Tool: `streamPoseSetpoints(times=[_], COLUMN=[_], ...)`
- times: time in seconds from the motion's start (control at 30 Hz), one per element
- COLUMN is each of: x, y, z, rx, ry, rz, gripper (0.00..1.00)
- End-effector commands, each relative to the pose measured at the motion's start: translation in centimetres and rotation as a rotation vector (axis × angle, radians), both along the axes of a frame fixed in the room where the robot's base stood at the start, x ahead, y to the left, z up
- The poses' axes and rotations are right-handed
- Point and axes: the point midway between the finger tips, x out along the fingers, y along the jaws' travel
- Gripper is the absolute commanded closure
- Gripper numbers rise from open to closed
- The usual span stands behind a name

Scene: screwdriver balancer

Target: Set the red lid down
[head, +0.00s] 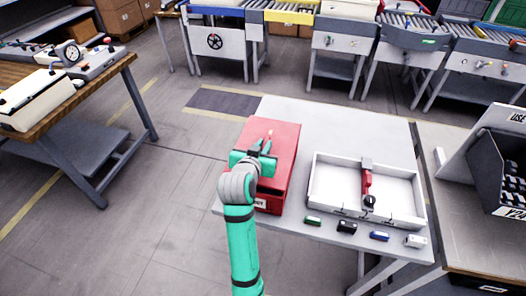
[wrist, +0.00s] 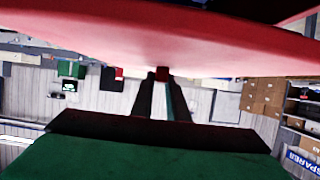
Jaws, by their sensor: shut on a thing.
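The red lid (wrist: 160,40) spans the top of the wrist view as a broad, slightly curved red surface. My gripper (wrist: 162,78) is shut on a small red knob at its edge. In the head view, my gripper (head: 264,146) is over the red box (head: 272,192) at the table's left side, and the lid (head: 283,135) shows as the red top around it. My arm hides part of the box's left and front. I cannot tell whether the lid touches the box or hangs just above it.
A white tray (head: 330,201) holding a red-handled tool (head: 367,184) lies right of the box. Several small pieces, one a green block (head: 313,221), line the table's front edge. The table (head: 335,125) is clear behind the box and tray. A dark bin (head: 500,165) stands farther right.

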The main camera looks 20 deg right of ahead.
Motion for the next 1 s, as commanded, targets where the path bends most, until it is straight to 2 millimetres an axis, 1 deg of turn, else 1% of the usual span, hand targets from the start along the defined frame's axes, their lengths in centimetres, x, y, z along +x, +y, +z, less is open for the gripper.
streamPoseSetpoints(times=[0.03, 0.13, 0.2, 0.37, 0.4, 0.47, 0.83, 0.93, 1.0], x=[0.0, 0.0, 0.1, 0.1, 0.1, 0.1, -0.2, -0.9, -1.7], y=[0.1, 0.1, 0.1, 0.1, 0.1, 0.1, 0.3, 0.9, 1.4], z=[-1.0, -2.3, -2.7, -2.6, -2.7, -2.7, -2.6, -2.2, -1.8], rx=[0.000, -0.001, -0.001, -0.001, 0.000, 0.000, 0.000, -0.001, -0.001], ry=[0.004, 0.003, 0.001, -0.001, 0.000, 0.000, 0.000, 0.000, -0.001], rz=[0.002, 0.002, 0.002, 0.001, 0.001, 0.001, 0.001, 0.003, 0.002], gripper=[1.00, 1.00, 1.00, 1.00, 0.81, 0.67, 0.67, 0.67, 0.67])
